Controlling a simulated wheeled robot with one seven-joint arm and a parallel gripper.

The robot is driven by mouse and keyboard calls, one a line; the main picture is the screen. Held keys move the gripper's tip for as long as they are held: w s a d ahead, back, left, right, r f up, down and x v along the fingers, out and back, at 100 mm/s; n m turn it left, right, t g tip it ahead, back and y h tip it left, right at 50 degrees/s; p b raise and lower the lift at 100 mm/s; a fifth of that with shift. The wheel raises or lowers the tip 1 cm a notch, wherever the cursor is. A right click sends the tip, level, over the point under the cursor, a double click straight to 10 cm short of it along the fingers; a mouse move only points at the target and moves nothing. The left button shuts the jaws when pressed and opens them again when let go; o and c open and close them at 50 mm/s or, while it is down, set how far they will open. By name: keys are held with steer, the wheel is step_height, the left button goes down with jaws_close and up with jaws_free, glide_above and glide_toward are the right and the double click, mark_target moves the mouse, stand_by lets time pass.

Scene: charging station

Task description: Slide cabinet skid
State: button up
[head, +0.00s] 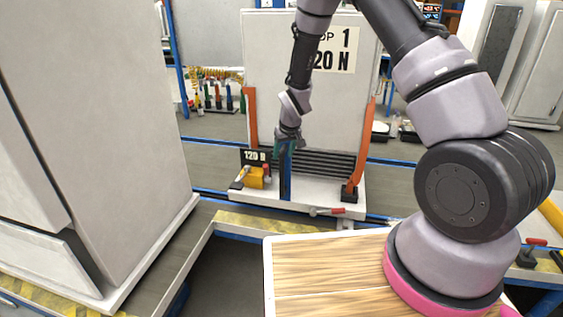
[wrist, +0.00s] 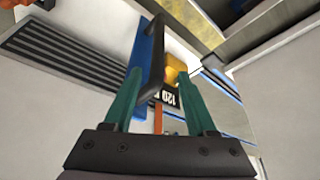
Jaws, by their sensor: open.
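The cabinet skid (head: 318,193) is a low white base at the centre of the head view, under a white cabinet panel (head: 270,62) with black vent slats. A blue upright (head: 286,178) rises from its front. In the wrist view, a black bar handle (wrist: 157,58) stands off the blue upright (wrist: 147,45). My gripper (head: 288,138) is in front of the panel at the top of this upright. Its green fingers (wrist: 159,75) are apart, with the handle showing between them. No grip shows, and I cannot tell if either finger touches it.
Orange posts (head: 364,150) flank the panel. A yellow block (head: 254,178) and a red-handled clamp (head: 329,211) sit on the skid. A large white cabinet (head: 95,110) fills the left. A wood-topped surface (head: 325,275) lies in front, with a dark gap (head: 235,270) beside it.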

steer(key=shift+v, duration=1.65)
steer(key=s+d+r+m+t, duration=0.15)
steer(key=s+d+r, duration=0.3)
steer(key=r, duration=0.75)
steer(key=s+d+r+m, duration=0.25)
steer(key=d+r, duration=0.35)
steer(key=r, duration=0.7)
steer(key=s+d+r+m, duration=0.1)
steer(key=s+d+r, duration=0.1)
steer(key=s+r, duration=0.2)
steer(key=s+d+r+m+t, duration=0.1)
steer(key=s+r, duration=0.3)
steer(key=s, duration=0.7)
steer(key=s+d+r+m, duration=0.1)
steer(key=s+d+r, duration=0.2)
steer(key=s, duration=0.4)
steer(key=shift+s+r+y, duration=0.4)
steer(key=shift+r, duration=0.2)
